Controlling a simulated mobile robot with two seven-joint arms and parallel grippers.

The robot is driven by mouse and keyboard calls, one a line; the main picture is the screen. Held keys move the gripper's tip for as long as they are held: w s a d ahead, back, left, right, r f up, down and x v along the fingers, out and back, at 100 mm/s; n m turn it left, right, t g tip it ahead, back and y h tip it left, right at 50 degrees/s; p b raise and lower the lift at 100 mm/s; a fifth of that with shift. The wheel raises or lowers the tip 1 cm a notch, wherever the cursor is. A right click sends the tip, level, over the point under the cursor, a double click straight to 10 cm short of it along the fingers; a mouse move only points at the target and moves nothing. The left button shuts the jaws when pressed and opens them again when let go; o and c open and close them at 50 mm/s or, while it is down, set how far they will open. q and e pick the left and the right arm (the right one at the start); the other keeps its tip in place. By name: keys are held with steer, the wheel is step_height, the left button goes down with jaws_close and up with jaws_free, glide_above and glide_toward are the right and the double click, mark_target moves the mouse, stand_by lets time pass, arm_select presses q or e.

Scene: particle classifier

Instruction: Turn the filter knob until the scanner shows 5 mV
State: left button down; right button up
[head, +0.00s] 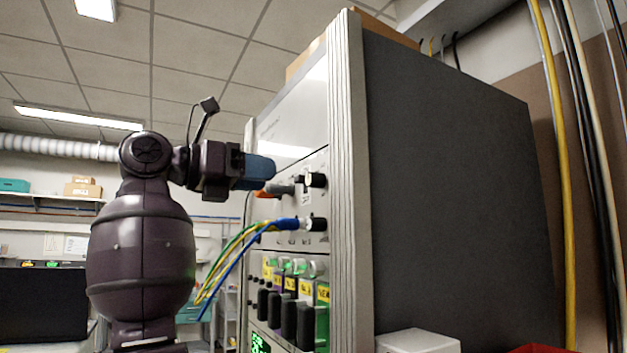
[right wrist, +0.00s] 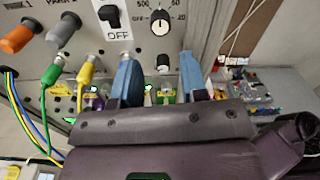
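My right gripper (head: 268,169) is in front of the upper part of the grey instrument rack. In the right wrist view its two blue fingers (right wrist: 158,57) are spread apart with nothing between their tips. A round dark knob with a white pointer (right wrist: 160,22) and a scale marked 500, OFF and 20 lies beyond the fingertips. No label names the filter knob. A green-lit display (head: 260,342) is low on the rack; its reading is illegible. My left gripper is not in view.
The rack's panel also has a black OFF switch (right wrist: 111,17), an orange connector (right wrist: 17,39), a grey connector (right wrist: 64,29) and green and yellow cables. Blue, green and yellow cables (head: 232,245) hang from the rack below my gripper. A white box (head: 418,342) is at the lower right.

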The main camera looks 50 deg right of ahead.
mark_target(308, 179)
steer(key=x, duration=0.9)
steer(key=shift+d+p, duration=0.15)
steer(key=shift+p, duration=0.15)
steer(key=c, duration=0.6)
steer(key=shift+c, duration=0.2)
steer(key=shift+m, duration=0.4)
steer(key=m+b, duration=0.1)
steer(key=m, duration=0.3)
steer(key=shift+m+b, duration=0.35)
steer(key=shift+m, duration=1.65)
